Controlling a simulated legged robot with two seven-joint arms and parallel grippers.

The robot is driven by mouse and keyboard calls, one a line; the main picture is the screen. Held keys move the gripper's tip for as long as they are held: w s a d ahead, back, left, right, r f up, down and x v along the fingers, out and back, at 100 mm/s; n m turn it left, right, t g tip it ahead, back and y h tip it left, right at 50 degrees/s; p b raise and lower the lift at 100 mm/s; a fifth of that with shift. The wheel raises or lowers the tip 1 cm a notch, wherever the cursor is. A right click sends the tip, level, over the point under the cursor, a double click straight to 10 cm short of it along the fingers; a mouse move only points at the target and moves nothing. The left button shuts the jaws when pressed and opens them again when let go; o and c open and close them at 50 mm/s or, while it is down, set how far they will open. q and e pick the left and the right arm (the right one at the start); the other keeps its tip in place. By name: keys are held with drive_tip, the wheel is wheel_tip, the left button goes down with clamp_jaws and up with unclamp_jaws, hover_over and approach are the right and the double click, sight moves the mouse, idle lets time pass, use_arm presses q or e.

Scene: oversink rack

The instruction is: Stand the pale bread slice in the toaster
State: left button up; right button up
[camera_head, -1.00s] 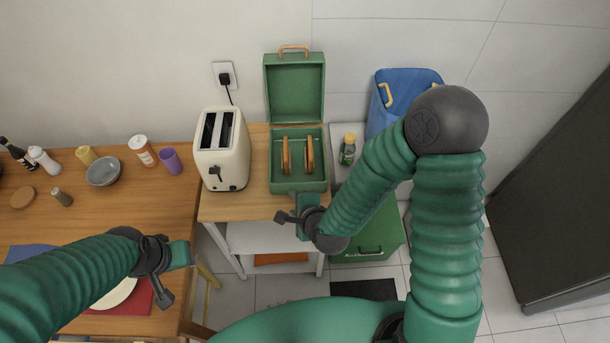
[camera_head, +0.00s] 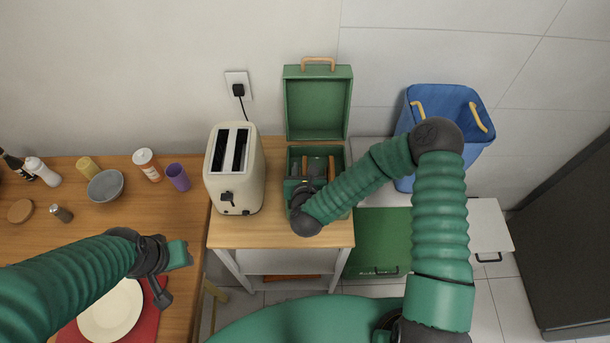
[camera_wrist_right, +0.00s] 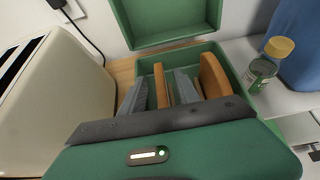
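The cream toaster (camera_head: 235,170) stands on the wooden-topped side table with two empty dark slots facing up; part of it shows in the right wrist view (camera_wrist_right: 55,105). An open green box (camera_head: 345,185) beside it holds two upright tan-brown bread slices, the left slice (camera_wrist_right: 161,86) and the right slice (camera_wrist_right: 213,75). I cannot tell which is paler. My right gripper (camera_head: 310,167) is down in the box, its grey fingers on either side of the left slice, with a narrow gap showing. My left gripper (camera_head: 172,272) hangs over the left table; its opening is unclear.
The box's lid (camera_head: 317,105) stands open behind it. A lidded jar (camera_wrist_right: 265,65) stands right of the box. A blue bin (camera_head: 480,110) is farther right. The left table carries a bowl (camera_head: 105,186), a purple cup (camera_head: 178,177), bottles and a plate (camera_head: 110,312).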

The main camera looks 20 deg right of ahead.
sight(305, 163)
drive_tip(key=x, duration=0.3)
drive_tip(key=shift+w+d+f+p, duration=0.1)
drive_tip(key=shift+w+f+p, duration=0.1)
drive_tip(key=shift+p, duration=0.15)
drive_tip(key=shift+w+f, duration=0.2)
drive_tip(key=shift+w, duration=0.15)
drive_tip(key=shift+s, duration=0.1)
clamp_jaws()
